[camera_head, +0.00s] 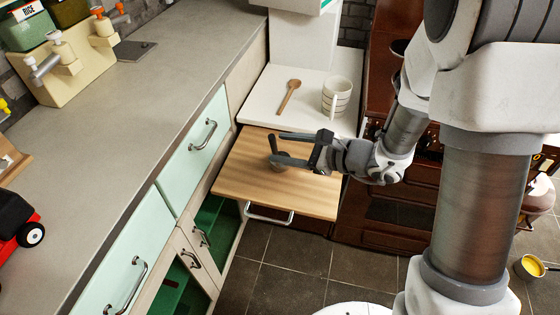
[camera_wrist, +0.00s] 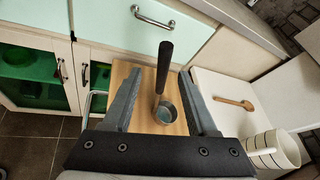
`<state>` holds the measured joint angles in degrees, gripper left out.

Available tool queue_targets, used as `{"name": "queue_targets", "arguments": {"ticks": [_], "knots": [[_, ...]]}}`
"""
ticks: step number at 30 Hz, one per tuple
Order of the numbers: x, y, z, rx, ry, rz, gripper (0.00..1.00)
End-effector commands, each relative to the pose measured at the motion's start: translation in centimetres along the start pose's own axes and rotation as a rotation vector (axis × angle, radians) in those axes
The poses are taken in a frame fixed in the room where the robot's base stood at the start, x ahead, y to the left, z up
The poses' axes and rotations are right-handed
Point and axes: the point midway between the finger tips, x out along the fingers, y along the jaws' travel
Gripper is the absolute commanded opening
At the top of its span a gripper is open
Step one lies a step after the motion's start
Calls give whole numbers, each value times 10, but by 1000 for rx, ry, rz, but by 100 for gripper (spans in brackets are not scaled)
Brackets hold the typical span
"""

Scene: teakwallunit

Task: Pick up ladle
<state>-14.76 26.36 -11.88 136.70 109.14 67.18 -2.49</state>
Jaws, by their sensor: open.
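The ladle lies on a pull-out wooden board (camera_head: 300,200). In the wrist view the ladle (camera_wrist: 165,112) has a round metal cup and a dark handle pointing away from the gripper. In the head view the ladle (camera_head: 274,160) is partly hidden by my gripper. My gripper (camera_head: 276,147) is open and empty above the board. In the wrist view its two fingers (camera_wrist: 157,75) stand on either side of the ladle, with gaps between them and it. I cannot tell exactly how high the fingers are above the board.
A long grey worktop (camera_head: 160,95) with mint drawers (camera_head: 195,150) runs along the left. A brown stove (camera_head: 395,205) is at the right.

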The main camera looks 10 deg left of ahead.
Motion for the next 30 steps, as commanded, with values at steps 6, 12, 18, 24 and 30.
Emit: {"name": "queue_targets", "arguments": {"ticks": [6, 12, 18, 24, 30], "knots": [[18, 0, 0, -1, 0, 2, 58], [44, -2, 1, -1, -1, 4, 58], [66, -3, 1, -1, 1, 2, 58], [68, -4, 2, -1, 1, 0, 58], [68, -4, 2, -1, 1, 0, 35]]}}
